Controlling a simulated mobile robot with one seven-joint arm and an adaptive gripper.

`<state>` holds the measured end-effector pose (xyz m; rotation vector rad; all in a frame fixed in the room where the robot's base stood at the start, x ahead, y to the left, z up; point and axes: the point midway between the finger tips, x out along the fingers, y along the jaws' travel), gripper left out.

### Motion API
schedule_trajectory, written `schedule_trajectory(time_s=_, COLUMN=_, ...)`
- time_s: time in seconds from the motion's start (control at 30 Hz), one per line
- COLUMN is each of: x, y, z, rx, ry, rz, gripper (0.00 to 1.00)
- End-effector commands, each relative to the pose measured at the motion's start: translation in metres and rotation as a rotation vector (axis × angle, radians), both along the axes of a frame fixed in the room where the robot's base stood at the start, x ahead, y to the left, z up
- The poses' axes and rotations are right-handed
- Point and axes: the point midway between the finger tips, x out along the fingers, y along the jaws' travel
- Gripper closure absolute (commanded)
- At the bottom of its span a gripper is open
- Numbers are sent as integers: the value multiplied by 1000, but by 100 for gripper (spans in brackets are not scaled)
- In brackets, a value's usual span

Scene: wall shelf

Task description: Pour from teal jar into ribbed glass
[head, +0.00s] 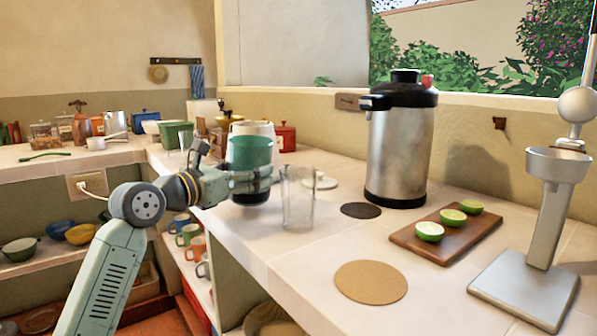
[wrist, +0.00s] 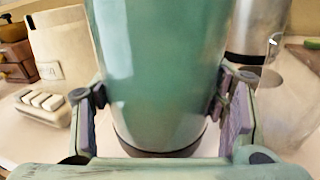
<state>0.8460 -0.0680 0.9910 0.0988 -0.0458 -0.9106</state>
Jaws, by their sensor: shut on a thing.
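The teal jar (head: 250,152) is upright in my gripper (head: 255,180), close above or on the white counter; I cannot tell whether its dark base touches the counter. In the wrist view the teal jar (wrist: 158,75) fills the middle, with one finger pad against each side. My gripper (wrist: 163,115) is shut on it. The ribbed glass (head: 298,198) is a clear, tall tumbler standing upright on the counter, just right of the jar. The glass (wrist: 285,95) shows faintly at the right of the wrist view. The contents of the jar are hidden.
A large steel dispenser (head: 398,145) stands behind the glass, with a dark round mat (head: 361,210) beside it. A cork mat (head: 371,282), a board (head: 455,246) with cut limes and a metal press (head: 540,230) lie to the right. The front counter is partly clear.

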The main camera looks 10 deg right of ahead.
Motion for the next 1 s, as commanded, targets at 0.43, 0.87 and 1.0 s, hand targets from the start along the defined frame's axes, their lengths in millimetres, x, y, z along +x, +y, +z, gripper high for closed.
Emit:
schedule_trajectory(time_s=0.43, x=-9, y=-7, z=15, rx=137, ry=-180, rz=-1, gripper=78)
schedule_trajectory(time_s=0.87, x=-20, y=-15, z=43, rx=269, ry=-352, rz=0, gripper=78)
schedule_trajectory(time_s=1.0, x=-24, y=-19, z=62, rx=313, ry=-407, rz=0, gripper=78)
